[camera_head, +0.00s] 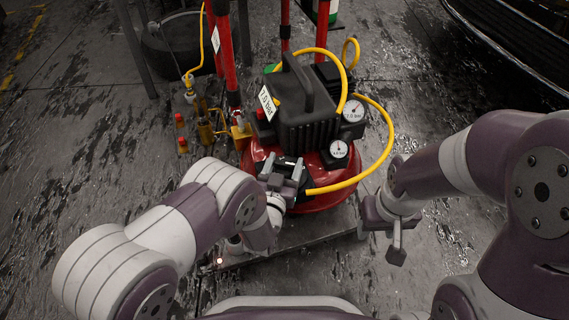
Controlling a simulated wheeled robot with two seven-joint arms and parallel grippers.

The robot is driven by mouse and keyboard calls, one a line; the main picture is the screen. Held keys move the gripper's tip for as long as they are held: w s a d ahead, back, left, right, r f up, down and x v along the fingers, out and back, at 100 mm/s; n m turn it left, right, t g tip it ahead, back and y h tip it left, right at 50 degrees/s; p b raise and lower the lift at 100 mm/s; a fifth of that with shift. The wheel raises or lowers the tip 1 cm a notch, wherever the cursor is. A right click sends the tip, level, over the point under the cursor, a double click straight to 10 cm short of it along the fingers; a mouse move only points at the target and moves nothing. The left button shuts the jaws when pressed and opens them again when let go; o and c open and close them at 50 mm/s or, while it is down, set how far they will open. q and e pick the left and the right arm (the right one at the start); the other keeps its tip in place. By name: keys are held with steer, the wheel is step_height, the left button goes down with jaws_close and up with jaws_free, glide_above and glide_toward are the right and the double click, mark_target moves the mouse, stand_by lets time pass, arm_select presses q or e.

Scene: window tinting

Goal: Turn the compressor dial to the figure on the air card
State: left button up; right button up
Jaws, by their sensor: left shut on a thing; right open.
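The compressor (308,118) has a black top housing and a red tank, and stands on a low platform in the middle. A white air card (267,103) leans on its left side; it reads a figure in bar, perhaps 7.0, too small to be sure. Two round gauges are on its right: an upper gauge (353,110) and a lower gauge (339,149), each with a small bar label. My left gripper (282,171) is at the compressor's front, shut on a dark part that seems to be the dial, mostly hidden by the fingers. My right gripper (380,242) is open and empty, right of the platform.
A yellow hose (384,150) loops from the top around the right side to the front. Brass fittings with red caps (205,130) stand on the left. Red posts (222,50) rise behind. A dark vehicle edge (520,40) is at upper right. The right floor is mostly clear.

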arm_select(q)
steer(key=shift+r+m+h, duration=0.15)
steer(key=shift+m+h, duration=0.15)
steer(key=shift+h, duration=0.2)
steer(key=shift+m+g+h+p, duration=0.35)
steer(key=shift+m+g+h, duration=0.05)
steer(key=shift+h, duration=0.2)
steer(key=o, duration=1)
steer(key=shift+c, duration=0.2)
